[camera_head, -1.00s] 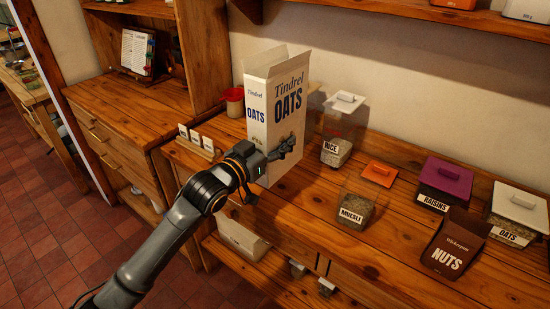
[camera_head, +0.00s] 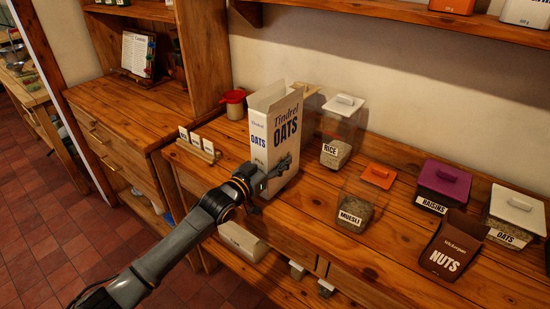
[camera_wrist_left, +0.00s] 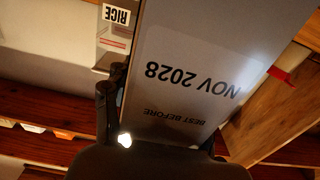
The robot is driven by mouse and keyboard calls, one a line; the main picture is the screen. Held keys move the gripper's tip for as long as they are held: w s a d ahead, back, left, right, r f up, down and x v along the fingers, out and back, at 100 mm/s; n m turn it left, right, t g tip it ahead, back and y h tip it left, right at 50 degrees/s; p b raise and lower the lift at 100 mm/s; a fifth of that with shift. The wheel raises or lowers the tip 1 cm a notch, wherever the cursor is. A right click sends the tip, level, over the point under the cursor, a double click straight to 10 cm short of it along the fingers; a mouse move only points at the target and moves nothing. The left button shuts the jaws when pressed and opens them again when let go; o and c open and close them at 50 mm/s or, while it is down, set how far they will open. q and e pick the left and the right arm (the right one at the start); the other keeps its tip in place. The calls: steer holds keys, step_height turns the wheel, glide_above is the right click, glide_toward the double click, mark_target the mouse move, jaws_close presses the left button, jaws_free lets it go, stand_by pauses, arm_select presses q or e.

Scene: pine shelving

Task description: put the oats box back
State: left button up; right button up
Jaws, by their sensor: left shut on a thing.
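The tall white Tindrel OATS box (camera_head: 285,135) stands nearly upright with its top flaps open, over the counter left of the rice container. My left gripper (camera_head: 272,180) is shut on its lower part. I cannot tell whether the box bottom touches the wood. In the left wrist view, the box face (camera_wrist_left: 185,75) fills the middle and reads "BEST BEFORE NOV 2028", upside down. A dark finger (camera_wrist_left: 112,110) of my left gripper lies beside the box's left edge. My right gripper is not in view. A lidded container labelled OATS (camera_head: 515,213) stands at the far right.
A clear RICE container (camera_head: 336,150) is close right of the box. A MUESLI container (camera_head: 355,212), orange lid (camera_head: 379,176), RAISINS container (camera_head: 441,187) and NUTS box (camera_head: 453,245) stand farther right. A small labelled rack (camera_head: 198,148) and red container (camera_head: 235,107) are left.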

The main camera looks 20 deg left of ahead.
arm_select(q)
steer(key=shift+f, duration=0.1)
steer(key=shift+f, duration=0.1)
steer(key=o, duration=1.4)
steer(key=shift+c, duration=0.2)
steer(key=shift+r, duration=0.2)
steer(key=b+v, duration=0.1)
steer(key=v, duration=1.1)
